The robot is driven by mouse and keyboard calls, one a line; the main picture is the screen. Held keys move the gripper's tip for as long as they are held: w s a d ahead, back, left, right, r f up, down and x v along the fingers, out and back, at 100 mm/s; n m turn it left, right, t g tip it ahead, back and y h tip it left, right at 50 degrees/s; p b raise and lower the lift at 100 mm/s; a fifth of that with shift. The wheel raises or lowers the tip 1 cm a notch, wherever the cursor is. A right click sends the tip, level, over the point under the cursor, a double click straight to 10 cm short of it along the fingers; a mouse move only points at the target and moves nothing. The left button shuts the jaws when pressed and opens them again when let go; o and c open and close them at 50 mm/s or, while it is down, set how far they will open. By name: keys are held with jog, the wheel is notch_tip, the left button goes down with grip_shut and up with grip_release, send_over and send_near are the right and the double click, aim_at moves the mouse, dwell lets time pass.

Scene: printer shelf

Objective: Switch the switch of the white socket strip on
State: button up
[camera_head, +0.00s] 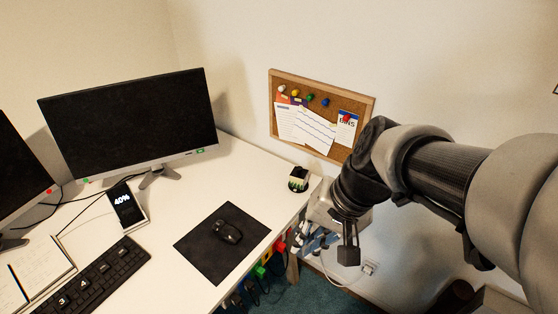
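Several coloured plug-like pieces (266,258) in red, green and yellow sit in a row below the right edge of the desk, with dark cables hanging under them. The desk edge partly hides this row. I cannot make out a white socket strip body or its switch here. My arm reaches in from the right, and my gripper (348,252) hangs low beyond the desk's right edge, to the right of the coloured row and apart from it. Only a dark finger end shows clearly, so its opening cannot be told.
A corkboard (360,110) hangs on the wall. A wall socket (370,268) has a white cable.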

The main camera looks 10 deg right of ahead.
aim_at(289, 233)
jog(key=w+f+m+y, duration=0.1)
jog(key=w, duration=0.2)
jog(key=w+f+m+y+p, duration=0.1)
jog(key=w+m, duration=0.1)
jog(key=w, duration=0.1)
jog(key=w+d+f+m+p, duration=0.1)
jog(key=w+f+m, duration=0.1)
jog(key=shift+w+y, duration=0.4)
grip_shut()
jog(key=w+d+f+m+t+y+p, duration=0.1)
jog(key=w+d+f+m, duration=0.25)
jog(key=f, duration=0.25)
jog(key=w+d+f+m+t+p, duration=0.1)
jog(key=w+d+f+m+p, duration=0.1)
jog(key=w+d+f+m, duration=0.3)
jog(key=w+d+f+m+t+y+p, duration=0.1)
jog(key=w+f+m, duration=0.15)
jog(key=f, duration=0.45)
jog(key=s+d+f+m+t, duration=0.1)
jog(key=d+f+m, duration=0.1)
jog(key=f, duration=0.3)
jog(key=s+d+f+m+t+p, duration=0.1)
jog(key=d+f+m, duration=0.1)
jog(key=f+m, duration=0.2)
notch_tip(289, 233, down, 3)
jog(key=shift+r+h+p, duration=0.2)
jog(key=shift+h+p, duration=0.1)
jog(key=shift+h, duration=0.1)
jog(key=shift+w, duration=0.1)
